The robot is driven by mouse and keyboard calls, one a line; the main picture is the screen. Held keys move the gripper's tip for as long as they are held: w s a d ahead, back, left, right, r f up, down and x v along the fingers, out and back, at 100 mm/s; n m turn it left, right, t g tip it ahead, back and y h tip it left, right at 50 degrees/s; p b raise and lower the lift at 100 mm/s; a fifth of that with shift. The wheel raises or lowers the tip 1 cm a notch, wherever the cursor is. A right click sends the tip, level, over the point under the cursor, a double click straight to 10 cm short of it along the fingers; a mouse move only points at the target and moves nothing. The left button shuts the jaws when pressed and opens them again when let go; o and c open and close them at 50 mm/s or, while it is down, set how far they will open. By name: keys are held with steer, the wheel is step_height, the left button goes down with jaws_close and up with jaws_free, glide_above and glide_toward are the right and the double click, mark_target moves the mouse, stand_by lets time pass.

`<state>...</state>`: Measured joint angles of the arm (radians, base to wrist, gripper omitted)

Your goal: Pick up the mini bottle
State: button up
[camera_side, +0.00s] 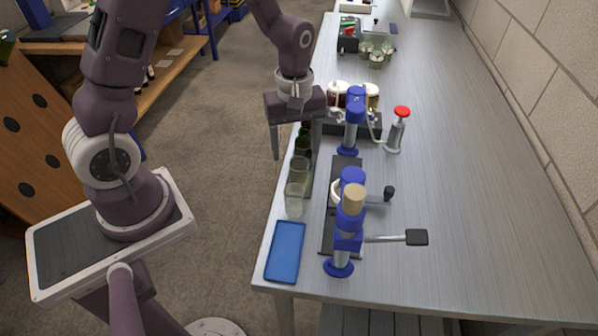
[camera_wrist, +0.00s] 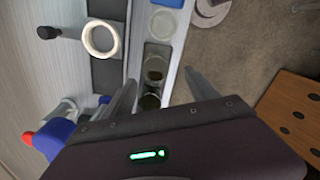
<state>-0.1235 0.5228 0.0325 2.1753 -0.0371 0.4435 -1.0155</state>
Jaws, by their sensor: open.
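A row of small glass vessels stands along the table's left edge in the side view. It holds a dark green bottle (camera_side: 303,143), a greenish glass vessel (camera_side: 299,169) and a clear one (camera_side: 294,200) nearest the camera. I cannot tell for sure which is the mini bottle. My gripper (camera_side: 295,157) points down over the far part of the row, fingers apart and empty. In the wrist view, between and beyond the fingers (camera_wrist: 161,78), are a dark bottle (camera_wrist: 150,101), a brownish vessel (camera_wrist: 155,68) and a clear one (camera_wrist: 162,25). The dark bottle is partly hidden by my gripper.
A blue and black bench device (camera_side: 350,215) with a side lever stands close right of the row. Another blue device (camera_side: 354,112) and a red-topped one (camera_side: 399,128) stand behind. A blue tray (camera_side: 285,252) lies at the front corner. The table's right side is clear.

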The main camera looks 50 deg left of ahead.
mark_target(299, 163)
steer(key=f, duration=0.3)
steer(key=d+f, duration=0.1)
steer(key=f, duration=0.1)
steer(key=shift+w, duration=0.2)
jaws_close()
